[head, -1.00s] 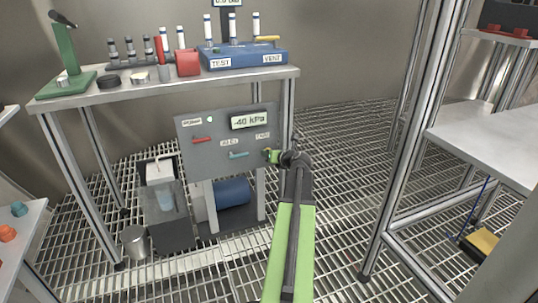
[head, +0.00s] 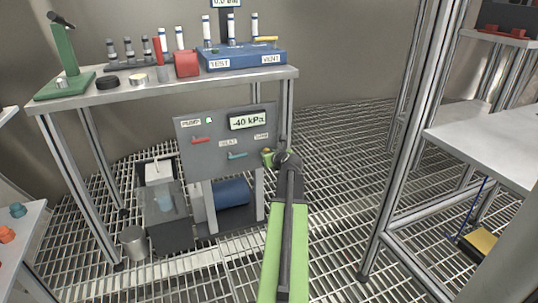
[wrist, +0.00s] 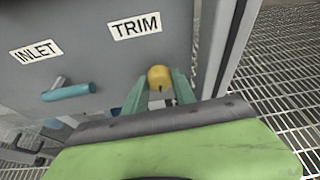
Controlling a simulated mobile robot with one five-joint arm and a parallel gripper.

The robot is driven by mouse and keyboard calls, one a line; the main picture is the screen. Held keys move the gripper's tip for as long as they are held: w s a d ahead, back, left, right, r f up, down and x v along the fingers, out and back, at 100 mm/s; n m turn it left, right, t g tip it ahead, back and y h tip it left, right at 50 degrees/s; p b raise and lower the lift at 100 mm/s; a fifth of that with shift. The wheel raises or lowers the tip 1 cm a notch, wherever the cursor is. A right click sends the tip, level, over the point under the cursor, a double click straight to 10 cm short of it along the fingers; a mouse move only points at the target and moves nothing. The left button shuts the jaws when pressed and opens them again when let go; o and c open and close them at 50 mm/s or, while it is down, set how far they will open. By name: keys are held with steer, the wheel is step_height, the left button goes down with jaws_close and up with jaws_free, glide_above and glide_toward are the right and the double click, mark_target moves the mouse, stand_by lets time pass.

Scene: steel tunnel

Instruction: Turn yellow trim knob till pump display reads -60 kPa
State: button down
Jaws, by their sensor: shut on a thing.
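The yellow trim knob (wrist: 159,78) sits on the grey pump panel (wrist: 92,70) below the TRIM label (wrist: 135,26) in the wrist view. My gripper (wrist: 158,92) is shut on the knob, with a green finger on each side of it. In the head view my gripper (head: 268,157) is at the panel's lower right, and the knob is mostly hidden by it. The pump display (head: 249,120) at the panel's upper right reads -40 kPa.
A steel bench (head: 128,91) with a blue test unit (head: 243,57) stands behind and above. Open grating (head: 335,150) lies to the right.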

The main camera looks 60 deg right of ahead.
steer(key=n+g+h+b, duration=0.1)
steer(key=n+h+b, duration=0.1)
steer(key=n, duration=0.1)
steer(key=n+g+h+b, duration=0.1)
steer(key=n+h, duration=0.1)
steer(key=n, duration=0.2)
steer(key=shift+a+f+b, duration=0.1)
steer(key=shift+f+b, duration=0.05)
steer(key=shift+b, duration=0.25)
steer(key=shift+n+h, duration=0.3)
stand_by(0.3)
steer(key=c, duration=1.1)
jaws_free()
steer(key=shift+o, duration=0.4)
steer(key=shift+a, duration=0.1)
